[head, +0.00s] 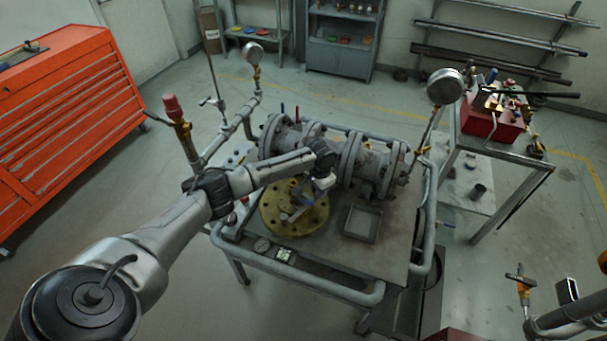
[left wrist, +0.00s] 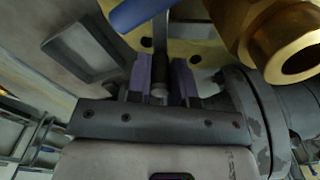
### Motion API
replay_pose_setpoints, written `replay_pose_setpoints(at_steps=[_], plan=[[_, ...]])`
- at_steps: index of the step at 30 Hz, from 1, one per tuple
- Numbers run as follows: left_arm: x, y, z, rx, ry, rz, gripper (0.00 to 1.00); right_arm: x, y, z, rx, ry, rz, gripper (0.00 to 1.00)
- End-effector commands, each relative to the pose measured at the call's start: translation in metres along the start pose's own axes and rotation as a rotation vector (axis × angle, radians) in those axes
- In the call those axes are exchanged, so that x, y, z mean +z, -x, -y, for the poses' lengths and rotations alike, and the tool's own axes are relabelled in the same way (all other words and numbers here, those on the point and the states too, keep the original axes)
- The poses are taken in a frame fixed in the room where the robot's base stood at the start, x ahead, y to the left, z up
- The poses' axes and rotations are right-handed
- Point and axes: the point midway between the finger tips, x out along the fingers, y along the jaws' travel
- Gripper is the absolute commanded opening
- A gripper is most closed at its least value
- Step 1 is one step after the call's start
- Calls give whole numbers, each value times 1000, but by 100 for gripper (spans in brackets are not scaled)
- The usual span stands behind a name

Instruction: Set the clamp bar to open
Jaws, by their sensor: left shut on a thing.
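My left arm reaches in from the left in the head view, and its gripper (head: 316,192) is low over the round yellow flange (head: 272,214) on the bench. In the left wrist view the two purple fingers of my left gripper (left wrist: 160,78) are on either side of a dark upright rod with a grey end, which looks like the clamp bar (left wrist: 160,62). The fingers are shut on it. The wrist and hand hide most of the bar in the head view, so its angle is hard to tell. My right gripper is not seen.
A blue lever (left wrist: 140,12) and a brass fitting (left wrist: 285,45) are close to the left fingers. A grey flanged pipe (head: 370,165) lies behind the hand. A square tray (head: 362,223) sits right of the flange. Pipes and gauges (head: 444,87) surround the bench.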

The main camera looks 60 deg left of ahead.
Motion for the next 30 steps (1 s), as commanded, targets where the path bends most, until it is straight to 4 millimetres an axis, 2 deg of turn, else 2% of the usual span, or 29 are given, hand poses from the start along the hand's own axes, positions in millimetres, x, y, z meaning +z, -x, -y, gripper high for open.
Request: replay_pose_setpoints(at_steps=[1, 12, 21, 30], plan=[[0, 8, -9, 2, -46, 2, 0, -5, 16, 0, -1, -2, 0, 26], [8, 5, -52, 2, -361, 1, 0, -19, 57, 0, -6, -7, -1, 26], [18, 3, -72, 1, -525, 1, 0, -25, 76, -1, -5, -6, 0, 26], [22, 1, -80, 1, -595, -1, 0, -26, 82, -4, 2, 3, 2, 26]])
